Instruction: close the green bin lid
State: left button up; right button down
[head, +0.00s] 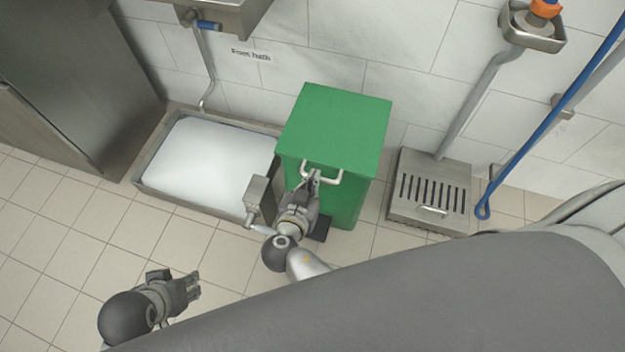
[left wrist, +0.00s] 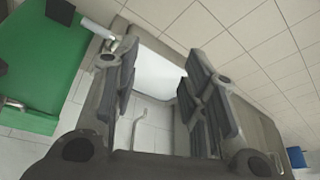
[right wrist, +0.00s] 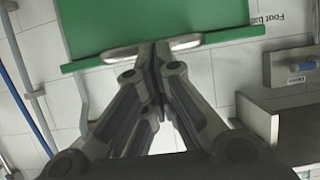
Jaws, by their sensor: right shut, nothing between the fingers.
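The green bin (head: 350,190) stands against the tiled wall. Its green lid (head: 335,125) lies over the top and looks flat, with no gap that I can make out. A pale bar handle (head: 335,178) is on the lid's front edge; it also shows in the right wrist view (right wrist: 186,42). My right gripper (head: 314,176) is shut and empty, its fingertips at the middle of the handle and hiding part of it. Whether they touch it I cannot tell. My left gripper (head: 194,286) is open and empty, low at the left, apart from the bin.
A foot bath (head: 150,200) with white contents lies left of the bin, with a grey box (head: 257,192) at its front corner. A slotted metal drain unit (head: 428,190) stands at the right, near a blue hose (head: 545,125). Tiled floor is free at the front left.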

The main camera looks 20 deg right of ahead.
pick_arm(q)
jog(key=shift+r+t+b, duration=0.3)
jog(key=shift+r+b, duration=0.25)
jog(key=shift+r, duration=0.5)
pick_arm(e)
jog(key=shift+f, duration=0.75)
